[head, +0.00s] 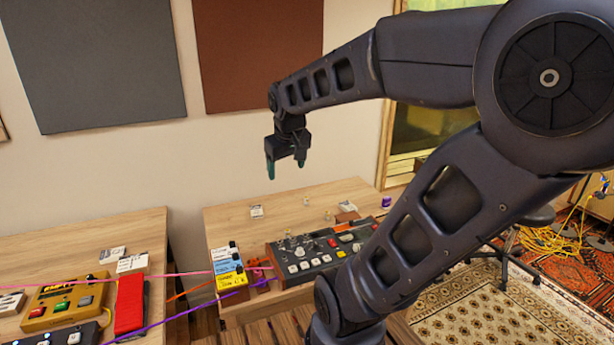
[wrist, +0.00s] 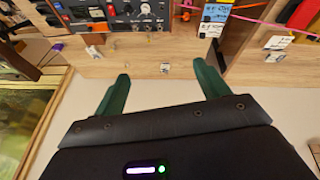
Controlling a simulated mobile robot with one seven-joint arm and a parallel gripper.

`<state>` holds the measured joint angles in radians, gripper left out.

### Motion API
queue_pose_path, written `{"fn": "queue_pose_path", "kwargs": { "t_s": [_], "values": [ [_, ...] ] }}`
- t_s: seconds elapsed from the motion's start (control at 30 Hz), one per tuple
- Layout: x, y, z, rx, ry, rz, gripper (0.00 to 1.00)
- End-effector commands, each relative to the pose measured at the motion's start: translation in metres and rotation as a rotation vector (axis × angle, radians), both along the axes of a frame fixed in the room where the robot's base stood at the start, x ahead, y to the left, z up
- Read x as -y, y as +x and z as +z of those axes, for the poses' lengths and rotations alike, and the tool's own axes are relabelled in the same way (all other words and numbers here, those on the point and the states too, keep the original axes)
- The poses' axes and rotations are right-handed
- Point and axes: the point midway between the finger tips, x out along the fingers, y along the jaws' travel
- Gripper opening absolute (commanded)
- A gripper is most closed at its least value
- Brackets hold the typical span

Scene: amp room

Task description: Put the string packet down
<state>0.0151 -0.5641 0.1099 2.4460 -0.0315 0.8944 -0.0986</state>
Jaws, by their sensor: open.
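My gripper (head: 286,166) is open above the back of the middle wooden desk (head: 340,190), near the wall. Its two green fingers are spread apart in the wrist view (wrist: 160,74), with nothing held between them. A small white packet (head: 257,211) lies flat on the desk below and left of the gripper.
A large control unit (head: 318,250) and a stack of blue and yellow pedals (head: 228,266) fill the desk's front. Coloured cables cross to the left desk (head: 90,240), which holds pedals and cards. Bare wood shows between the small items.

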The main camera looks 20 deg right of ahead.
Motion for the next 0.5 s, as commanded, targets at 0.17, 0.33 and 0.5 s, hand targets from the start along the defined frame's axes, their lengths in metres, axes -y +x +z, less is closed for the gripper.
{"fn": "queue_pose_path", "kwargs": {
  "t_s": [0.17,0.33,0.5],
  "values": [
    [0.019,-0.043,0.000,0.026,0.070,-0.107,0.74],
    [0.027,-0.065,-0.003,0.036,0.114,-0.162,0.74],
    [0.029,-0.071,-0.004,0.037,0.127,-0.179,0.74]
  ]
}}
